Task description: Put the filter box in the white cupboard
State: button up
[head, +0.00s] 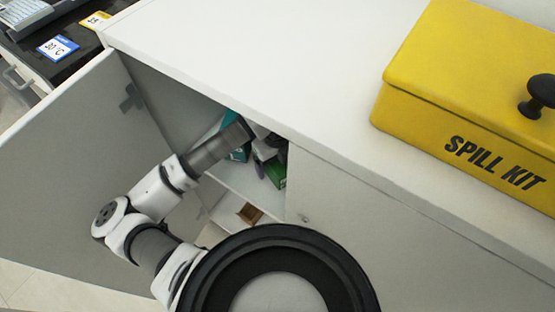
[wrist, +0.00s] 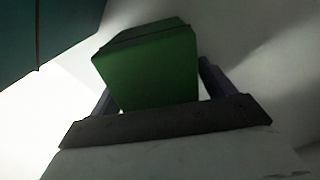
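The white cupboard (head: 335,190) has its left door (head: 75,165) swung open. My arm reaches through the opening, and my gripper (head: 268,150) is inside, above a shelf; the forearm partly hides it. A green box (head: 277,170), which I take for the filter box, is at the gripper. In the wrist view the green box (wrist: 150,70) fills the space between the two dark fingers of my gripper (wrist: 160,85), which appear shut on it. I cannot tell whether the box touches the shelf (head: 225,180).
A teal box (head: 241,153) stands inside, left of the gripper, and looms close in the wrist view (wrist: 45,35). A brown item (head: 249,213) lies lower down. A yellow spill kit box (head: 470,100) sits on the cupboard top. A dark bench with labels is at top left.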

jog(key=shift+r+p, duration=0.85)
jog(key=shift+r, duration=3.05)
